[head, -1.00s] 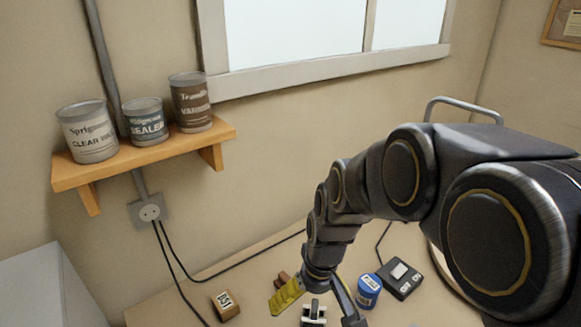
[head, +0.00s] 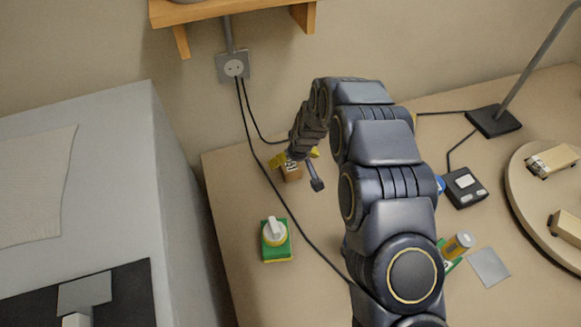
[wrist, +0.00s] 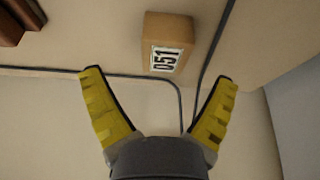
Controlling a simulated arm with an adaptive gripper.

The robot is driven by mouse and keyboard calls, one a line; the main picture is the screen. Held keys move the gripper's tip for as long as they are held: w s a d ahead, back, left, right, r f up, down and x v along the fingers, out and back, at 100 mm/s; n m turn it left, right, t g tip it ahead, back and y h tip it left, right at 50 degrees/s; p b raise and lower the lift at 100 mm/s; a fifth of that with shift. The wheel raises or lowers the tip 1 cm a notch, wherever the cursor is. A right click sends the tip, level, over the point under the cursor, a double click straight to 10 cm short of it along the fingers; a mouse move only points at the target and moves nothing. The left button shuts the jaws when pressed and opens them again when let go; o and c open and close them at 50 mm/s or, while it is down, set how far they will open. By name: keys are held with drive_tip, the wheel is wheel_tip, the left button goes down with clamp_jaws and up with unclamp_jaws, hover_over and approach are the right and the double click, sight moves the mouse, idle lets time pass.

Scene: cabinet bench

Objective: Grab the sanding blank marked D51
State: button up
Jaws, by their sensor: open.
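The sanding blank is a small tan wooden block (head: 293,173) on the bench, below the wall socket. In the wrist view the block (wrist: 168,28) shows a white label (wrist: 165,60) that reads like D51, though the first character could be a zero. My gripper (head: 296,156) is open over the block, with its yellow fingers spread to either side in the head view. In the wrist view my gripper (wrist: 160,77) is empty. The block lies ahead of the fingertips there, roughly centred between them, and no contact shows.
Black cables (head: 277,190) run across the bench close to the block. Reddish-brown pieces (wrist: 20,20) lie at the wrist view's upper left. A green-and-yellow item with a white knob (head: 275,233) stands nearer. A black switch box (head: 465,187) and round board (head: 535,215) are at right.

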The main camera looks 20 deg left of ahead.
sight(291, 165)
drive_tip(key=shift+s+x, duration=0.15)
drive_tip(key=shift+x, duration=1.2)
drive_tip(key=shift+s+x, duration=0.2)
drive_tip(key=shift+x, duration=1.1)
drive_tip(key=shift+w, duration=0.1)
drive_tip(key=c, duration=1.2)
